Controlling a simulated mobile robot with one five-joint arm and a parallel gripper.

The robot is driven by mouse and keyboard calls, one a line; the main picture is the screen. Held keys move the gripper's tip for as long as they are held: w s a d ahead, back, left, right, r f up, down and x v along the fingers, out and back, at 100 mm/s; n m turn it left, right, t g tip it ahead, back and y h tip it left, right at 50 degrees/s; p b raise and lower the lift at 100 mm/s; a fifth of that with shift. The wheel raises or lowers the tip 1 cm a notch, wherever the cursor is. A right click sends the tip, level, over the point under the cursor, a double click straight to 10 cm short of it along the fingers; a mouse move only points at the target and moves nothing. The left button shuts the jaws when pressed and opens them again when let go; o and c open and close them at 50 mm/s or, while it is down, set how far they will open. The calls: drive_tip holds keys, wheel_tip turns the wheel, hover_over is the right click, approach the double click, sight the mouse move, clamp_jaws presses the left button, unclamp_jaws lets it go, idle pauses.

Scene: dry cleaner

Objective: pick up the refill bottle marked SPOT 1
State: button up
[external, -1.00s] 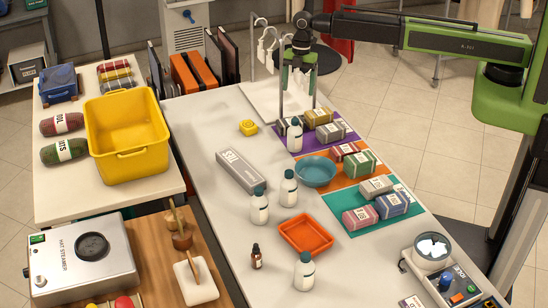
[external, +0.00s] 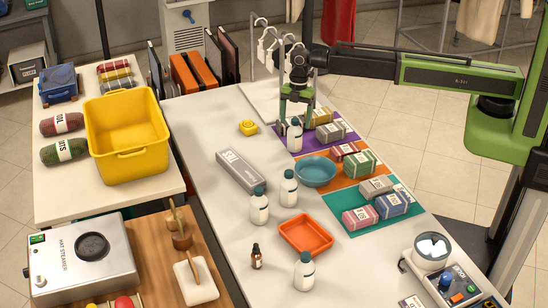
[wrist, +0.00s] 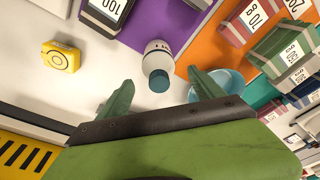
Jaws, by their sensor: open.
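A white bottle with a dark teal cap (external: 294,136) stands upright by the left edge of the purple mat; it also shows in the wrist view (wrist: 158,58). My gripper (external: 296,114) is directly above it, pointing down. In the wrist view, my open fingers (wrist: 160,84) lie to either side of the bottle's cap, with nothing held. Similar bottles stand mid-table (external: 289,189), left of that (external: 259,207) and at the front (external: 304,272). The bottle labels are too small or turned away to read, so I cannot tell which says SPOT 1.
A teal bowl (external: 315,172) and wrapped bundles (external: 331,131) stand close by on coloured mats. A yellow tape-like block (external: 248,128), long grey box (external: 241,171), orange tray (external: 306,235) and brown dropper bottle (external: 256,257) are on the table. The table's left middle is fairly clear.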

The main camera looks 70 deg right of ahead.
sight(295, 126)
drive_tip(key=f+b, duration=0.2)
drive_tip(key=f, duration=0.1)
drive_tip(key=f+b, duration=0.1)
drive_tip(key=shift+a+f, duration=0.15)
drive_tip(key=shift+a, duration=0.15)
drive_tip(key=shift+r, duration=0.2)
clamp_jaws()
drive_tip(key=shift+r, duration=0.15)
wheel_tip(295, 126, up, 4)
drive_tip(key=p, duration=0.5)
drive_tip(key=shift+r, duration=0.15)
drive_tip(key=s+d+r+p, duration=0.3)
drive_tip(key=d+r+p, duration=0.3)
drive_tip(key=d, duration=0.5)
drive_tip(key=shift+d+r, duration=0.15)
drive_tip(key=shift+r, duration=0.05)
